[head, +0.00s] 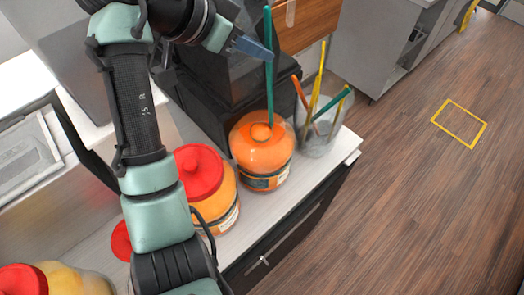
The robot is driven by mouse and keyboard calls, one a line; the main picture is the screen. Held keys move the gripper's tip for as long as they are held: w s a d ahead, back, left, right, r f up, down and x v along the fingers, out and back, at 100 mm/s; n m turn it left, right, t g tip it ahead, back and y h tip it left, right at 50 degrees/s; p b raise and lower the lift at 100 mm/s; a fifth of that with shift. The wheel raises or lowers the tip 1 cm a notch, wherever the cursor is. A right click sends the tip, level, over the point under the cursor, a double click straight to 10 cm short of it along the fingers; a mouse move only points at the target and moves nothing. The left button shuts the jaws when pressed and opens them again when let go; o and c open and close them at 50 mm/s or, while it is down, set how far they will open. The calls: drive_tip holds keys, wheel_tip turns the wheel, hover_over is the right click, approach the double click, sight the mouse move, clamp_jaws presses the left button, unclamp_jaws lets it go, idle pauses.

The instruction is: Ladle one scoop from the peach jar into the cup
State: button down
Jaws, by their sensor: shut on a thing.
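My gripper (258,48) is at the top of the head view, with its blue-grey fingertips shut on the handle of a teal ladle (268,85). The ladle is nearly upright, and its lower end meets the top of an orange jar (251,155). The jar has a dark label band and a rounded orange piece at its top. I cannot tell whether that piece is a lid knob or the ladle's bowl. No label text is readable, so I cannot confirm that this is the peach jar. The cup is not in view.
A jar with a red lid (198,170) stands left of the orange jar, and another (25,280) is at the bottom left. A clear container (322,128) with several coloured utensils stands close on the right. A dark machine (205,105) is behind. The counter edge is near the jars.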

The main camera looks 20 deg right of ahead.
sight(266, 10)
drive_tip(key=shift+r+p, duration=2.85)
drive_tip(key=shift+r, duration=1.05)
drive_tip(key=shift+f, duration=0.1)
